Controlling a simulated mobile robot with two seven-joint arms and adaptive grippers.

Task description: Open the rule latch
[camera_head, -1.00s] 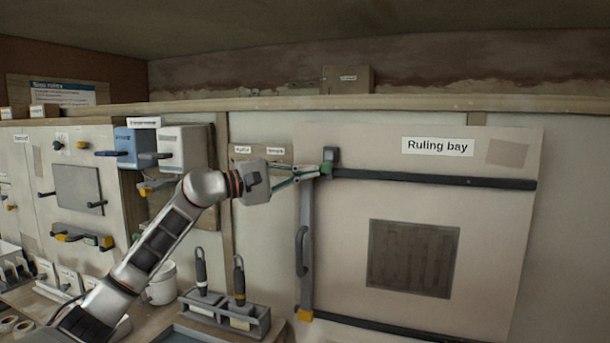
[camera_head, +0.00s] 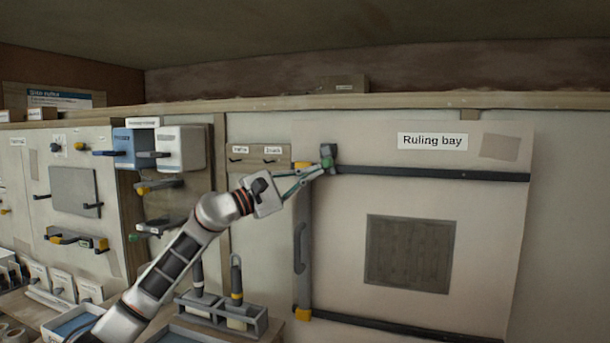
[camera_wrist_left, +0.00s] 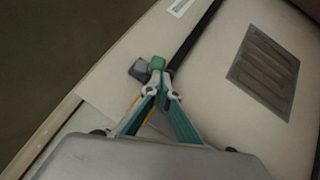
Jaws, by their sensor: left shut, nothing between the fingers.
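The rule (camera_head: 303,240) is an upright grey bar with a handle and yellow ends, at the left edge of the Ruling bay board (camera_head: 480,240). A small dark grey block (camera_head: 331,150), seemingly the rule latch, sits at the rule's top right, by the upper dark rail. It also shows in the wrist view (camera_wrist_left: 139,70). My left gripper (camera_head: 322,167) has its teal fingers together at a green piece (camera_wrist_left: 157,62) beside this block. Whether the green piece belongs to the latch, I cannot tell. Nothing is held. My right gripper is out of view.
The upper dark rail (camera_head: 430,174) runs right from the latch area. A grey textured panel (camera_head: 408,254) is on the board. Blue (camera_head: 130,147) and white (camera_head: 178,148) boxes are on the wall at left. A holder (camera_head: 220,312) with upright tools stands below my arm.

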